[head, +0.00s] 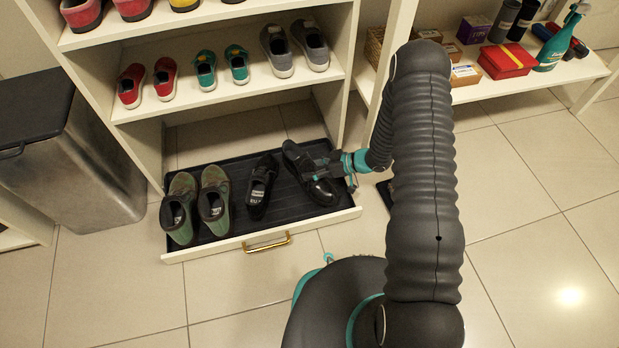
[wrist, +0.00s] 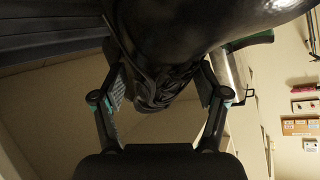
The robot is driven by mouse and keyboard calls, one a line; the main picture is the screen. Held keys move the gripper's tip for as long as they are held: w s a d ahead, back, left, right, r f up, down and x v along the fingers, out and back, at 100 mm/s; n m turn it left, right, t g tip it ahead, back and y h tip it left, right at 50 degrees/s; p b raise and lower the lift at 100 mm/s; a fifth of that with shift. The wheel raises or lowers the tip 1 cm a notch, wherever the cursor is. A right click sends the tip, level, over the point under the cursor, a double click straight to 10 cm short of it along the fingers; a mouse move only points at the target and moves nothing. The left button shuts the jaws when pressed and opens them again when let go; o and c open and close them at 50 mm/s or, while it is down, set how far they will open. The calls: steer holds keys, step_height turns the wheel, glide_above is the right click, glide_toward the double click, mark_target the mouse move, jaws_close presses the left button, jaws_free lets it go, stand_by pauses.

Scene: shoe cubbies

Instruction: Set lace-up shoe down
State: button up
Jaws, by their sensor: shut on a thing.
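The black lace-up shoe (head: 322,193) is at the right end of the pull-out drawer (head: 244,241), toe toward the front. My gripper (head: 328,164) reaches in from the right and is shut on the shoe's middle. In the wrist view, the two fingers (wrist: 160,92) press on both sides of the shoe (wrist: 165,35) around its laces. The fingers hide part of the shoe in the head view. I cannot tell whether its sole touches the drawer floor. A second black shoe (head: 260,187) stands just to its left, apart from it.
A pair of green shoes (head: 197,207) stands in the drawer's left part. Shelves above hold red shoes (head: 147,82), teal shoes (head: 221,67) and grey shoes (head: 295,49). A bin (head: 85,150) stands left. A low shelf (head: 490,85) with boxes stands right. Open floor lies in front.

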steer(key=shift+a+f, duration=0.3)
steer(key=shift+f+b, duration=0.45)
steer(key=shift+f, duration=1.4)
steer(key=shift+f, duration=0.15)
steer(key=o, duration=1.8)
steer(key=shift+r, duration=0.25)
steer(key=p+v, duration=0.1)
steer(key=v, duration=1.1)
steer(key=shift+f+p, duration=0.1)
steer(key=shift+p, duration=0.25)
